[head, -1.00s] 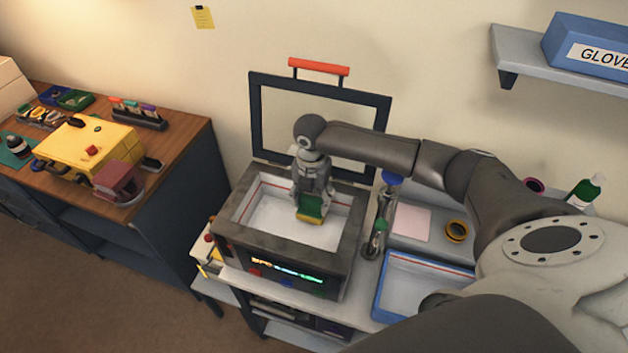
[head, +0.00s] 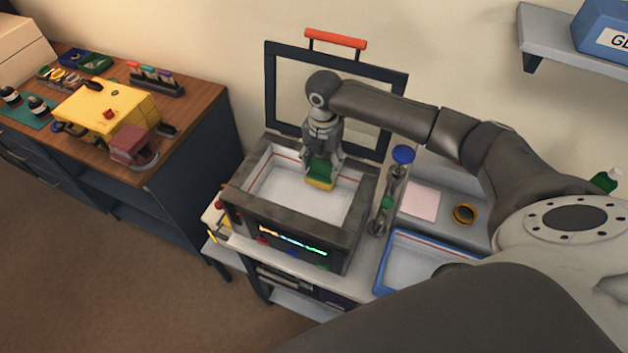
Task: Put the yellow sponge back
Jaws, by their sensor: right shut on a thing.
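The yellow sponge (head: 319,185) has a green layer on top and a yellow layer below. My right gripper (head: 321,160) points down and is shut on it. The sponge is over the pale inside of an open box-like machine (head: 345,238), towards its back right. I cannot tell whether the sponge touches the bottom. The machine's framed lid (head: 400,100) with a red handle stands open behind. My left gripper is not in view.
A blue-rimmed tray (head: 384,262) is right of the machine. Bottles with blue and green caps (head: 403,156), a pink pad (head: 421,201) and a tape roll (head: 464,213) are near it. A wooden bench (head: 200,98) with a yellow case (head: 105,105) stands left.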

